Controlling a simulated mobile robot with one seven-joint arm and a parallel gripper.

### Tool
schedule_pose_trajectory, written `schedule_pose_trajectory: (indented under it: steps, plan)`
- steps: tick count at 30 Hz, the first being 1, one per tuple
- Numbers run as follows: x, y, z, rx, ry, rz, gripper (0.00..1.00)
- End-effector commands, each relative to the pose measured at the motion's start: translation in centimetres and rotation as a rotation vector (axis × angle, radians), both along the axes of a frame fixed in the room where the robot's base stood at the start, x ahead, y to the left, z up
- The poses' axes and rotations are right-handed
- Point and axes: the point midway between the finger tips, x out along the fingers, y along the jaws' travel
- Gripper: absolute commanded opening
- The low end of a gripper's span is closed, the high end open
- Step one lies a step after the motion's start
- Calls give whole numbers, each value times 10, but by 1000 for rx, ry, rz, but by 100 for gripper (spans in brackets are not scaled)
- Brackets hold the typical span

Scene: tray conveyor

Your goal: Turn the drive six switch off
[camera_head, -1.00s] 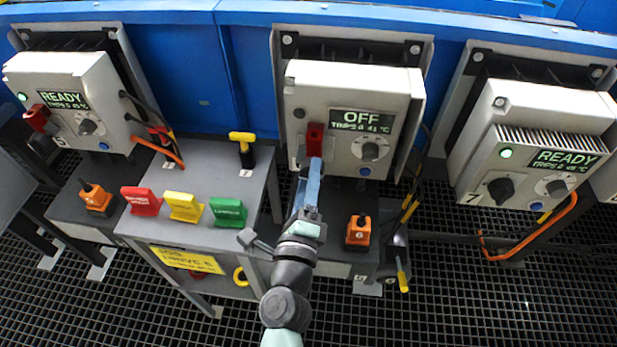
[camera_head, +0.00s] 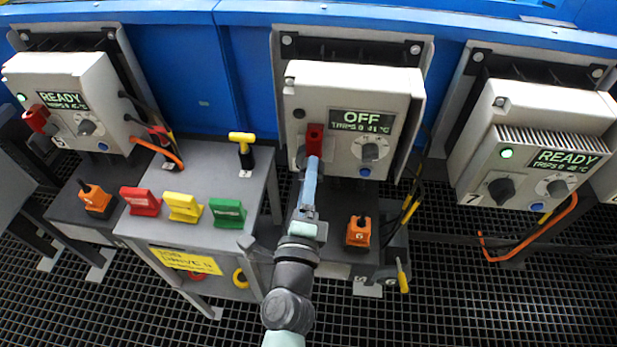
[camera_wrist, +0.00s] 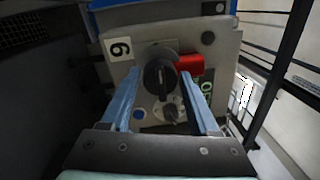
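The drive six unit (camera_head: 350,90) is a light grey box in the middle of the head view, and its display (camera_head: 361,121) reads OFF. In the wrist view its black rotary switch (camera_wrist: 160,80) sits on the panel beside the "6" label (camera_wrist: 121,47). A red block (camera_wrist: 190,64) is next to the switch; it also shows in the head view (camera_head: 315,138). My gripper (camera_head: 312,165) is at the panel, and its blue fingers (camera_wrist: 159,84) are apart, one on each side of the switch. I cannot tell whether they touch it. My gripper hides most of the switch in the head view.
Similar drives stand at left (camera_head: 65,90) and right (camera_head: 540,140), both showing READY. A grey cabinet (camera_head: 200,165) with red, yellow and green blocks is left of my arm. An orange device (camera_head: 358,233) is right of it. Cables hang between the drives.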

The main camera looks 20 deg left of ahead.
Motion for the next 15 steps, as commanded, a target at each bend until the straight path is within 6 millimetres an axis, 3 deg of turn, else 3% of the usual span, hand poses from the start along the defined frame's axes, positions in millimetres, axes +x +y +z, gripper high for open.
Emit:
schedule_pose_trajectory:
  steps: [1, 3, 15]
  plan:
    - [0, 0, 0, 1, 1, 0, 73]
    - [0, 0, 0, 2, 1, 0, 85]
    - [-6, -2, -2, 3, 3, 0, 85]
